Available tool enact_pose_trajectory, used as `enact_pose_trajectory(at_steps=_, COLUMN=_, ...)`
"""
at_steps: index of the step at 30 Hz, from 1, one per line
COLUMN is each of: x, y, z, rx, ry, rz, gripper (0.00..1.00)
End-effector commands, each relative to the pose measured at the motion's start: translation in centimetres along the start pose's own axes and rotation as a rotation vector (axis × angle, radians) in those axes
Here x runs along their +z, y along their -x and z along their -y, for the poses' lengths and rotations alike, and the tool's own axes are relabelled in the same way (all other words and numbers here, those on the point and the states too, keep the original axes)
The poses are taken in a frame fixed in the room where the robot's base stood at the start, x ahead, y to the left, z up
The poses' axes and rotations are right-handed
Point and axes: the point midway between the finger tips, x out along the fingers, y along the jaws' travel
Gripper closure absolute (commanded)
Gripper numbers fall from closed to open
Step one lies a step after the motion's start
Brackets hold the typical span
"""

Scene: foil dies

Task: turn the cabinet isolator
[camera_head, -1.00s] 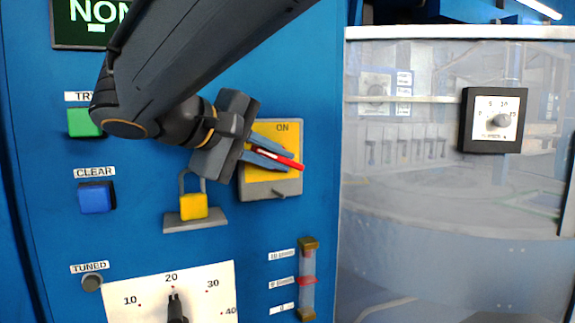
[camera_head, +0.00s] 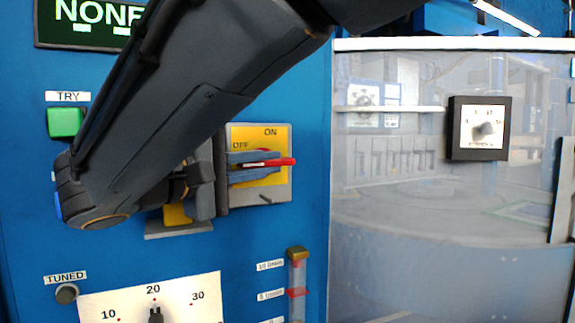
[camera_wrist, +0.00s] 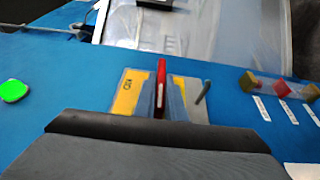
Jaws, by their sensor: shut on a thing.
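The cabinet isolator (camera_head: 278,141) is a yellow plate on a grey backing, marked ON at the top and OFF at the upper left. Its red handle (camera_head: 284,162) points right, nearly level in the head view. My gripper (camera_head: 270,166) is shut on the handle, with one blue-grey finger on each side. The wrist view shows the red handle (camera_wrist: 161,72) between the fingers (camera_wrist: 161,97). Part of the plate (camera_wrist: 126,95) shows beside them. The handle's inner end is partly hidden by my fingers.
A green TRY button (camera_head: 65,122) and a white dial (camera_head: 120,303) are on the blue panel. A sight tube (camera_head: 298,275) is below right; a clear guard (camera_head: 400,230) is at right.

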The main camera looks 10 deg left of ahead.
Motion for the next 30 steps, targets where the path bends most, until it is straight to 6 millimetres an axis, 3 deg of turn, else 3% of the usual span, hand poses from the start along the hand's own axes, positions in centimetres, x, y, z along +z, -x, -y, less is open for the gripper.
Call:
enact_pose_trajectory(at_steps=7, x=0.1, y=0.0, z=0.0, rx=0.001, ry=0.002, rz=0.002, gripper=1.00)
enact_pose_trajectory(at_steps=8, x=0.1, y=0.0, z=0.0, rx=0.001, ry=0.002, rz=0.002, gripper=0.88)
enact_pose_trajectory(at_steps=11, x=0.1, y=0.0, z=0.0, rx=0.000, ry=0.002, rz=0.001, gripper=0.71)
enact_pose_trajectory(at_steps=22, x=0.0, y=0.5, z=0.1, rx=-0.001, ry=0.001, rz=-0.002, gripper=0.71)
enact_pose_trajectory(at_steps=30, x=-0.1, y=4.5, z=0.2, rx=-0.001, ry=0.001, rz=-0.004, gripper=0.71)
